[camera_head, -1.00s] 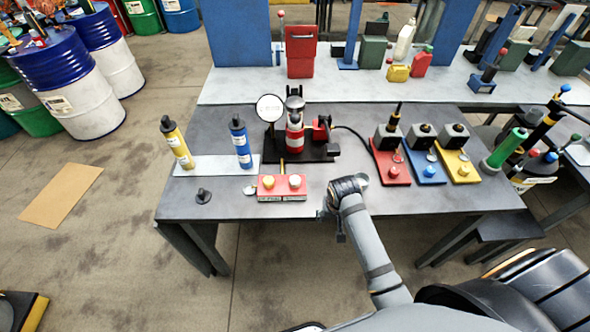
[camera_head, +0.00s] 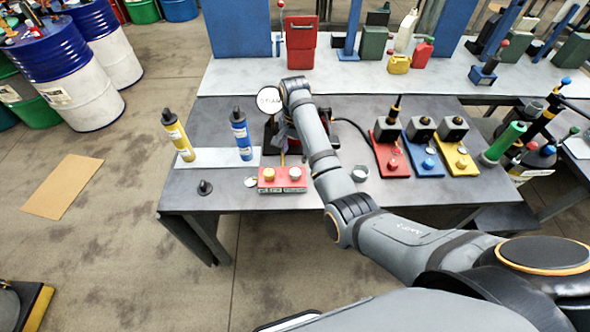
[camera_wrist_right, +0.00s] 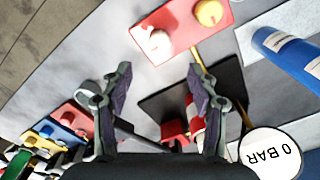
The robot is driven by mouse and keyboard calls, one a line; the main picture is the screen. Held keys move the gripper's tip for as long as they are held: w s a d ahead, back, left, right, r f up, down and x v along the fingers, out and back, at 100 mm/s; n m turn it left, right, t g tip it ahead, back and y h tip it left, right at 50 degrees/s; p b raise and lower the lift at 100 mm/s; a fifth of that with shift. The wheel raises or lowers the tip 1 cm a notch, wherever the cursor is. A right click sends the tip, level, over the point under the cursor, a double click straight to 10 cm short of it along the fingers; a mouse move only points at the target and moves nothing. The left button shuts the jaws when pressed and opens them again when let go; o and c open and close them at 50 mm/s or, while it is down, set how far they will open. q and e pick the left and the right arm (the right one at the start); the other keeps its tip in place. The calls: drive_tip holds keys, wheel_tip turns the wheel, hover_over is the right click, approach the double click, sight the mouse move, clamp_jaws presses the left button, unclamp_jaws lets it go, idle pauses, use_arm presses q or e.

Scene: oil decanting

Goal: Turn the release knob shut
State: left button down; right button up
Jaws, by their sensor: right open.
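My right gripper (camera_head: 283,132) is over the black base plate at the table's middle, partly behind my own arm. In the wrist view the right gripper (camera_wrist_right: 160,72) is open, with nothing between its fingers. Below it are the black plate (camera_wrist_right: 232,78), a red block (camera_wrist_right: 175,130) and a red-and-white striped cylinder (camera_wrist_right: 195,122), partly hidden by a finger. The round gauge (camera_head: 269,100) stands beside my wrist; in the wrist view the gauge (camera_wrist_right: 268,152) reads 0 BAR. I cannot pick out the release knob for certain. My left gripper is not in view.
A blue bottle (camera_head: 241,138) and a yellow bottle (camera_head: 177,138) stand at left. Red (camera_head: 393,166), blue (camera_head: 426,168) and yellow (camera_head: 463,166) stations stand at right. The front right tabletop is clear.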

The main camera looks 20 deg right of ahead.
sight(295, 171)
wheel_tip(295, 171, down, 10)
drive_tip(key=shift+f+p, duration=0.1)
drive_tip(key=shift+p, duration=0.7)
drive_tip(key=c, duration=1.2)
